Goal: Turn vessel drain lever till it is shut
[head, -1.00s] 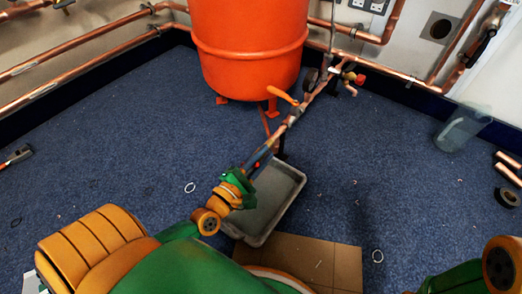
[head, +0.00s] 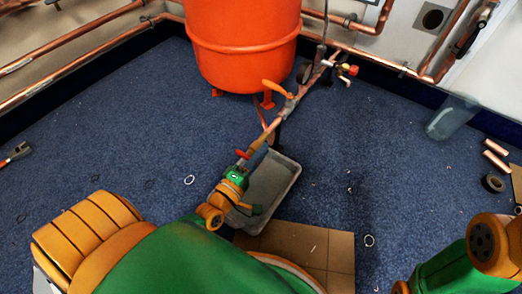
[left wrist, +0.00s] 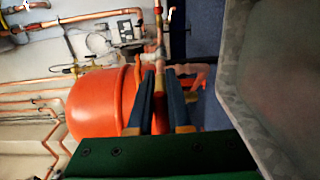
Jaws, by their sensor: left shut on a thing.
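The orange vessel (head: 243,50) stands at the back; it also shows in the left wrist view (left wrist: 95,103). A copper pipe (head: 275,126) slopes from beside it down toward me. A red lever (head: 243,154) sits at the pipe's near end, and an orange lever (head: 275,87) sits farther up. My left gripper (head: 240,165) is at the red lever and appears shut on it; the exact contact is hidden. In the left wrist view, the dark fingers (left wrist: 160,88) flank the pipe line. My right arm shows at the lower right, but its gripper is out of view.
A grey tray (head: 287,184) lies under the pipe's near end, beside a cardboard sheet (head: 318,245). A clear beaker (head: 452,118), black tape (head: 492,183) and copper offcuts (head: 496,147) lie at the right. Blue floor is mostly open on the left.

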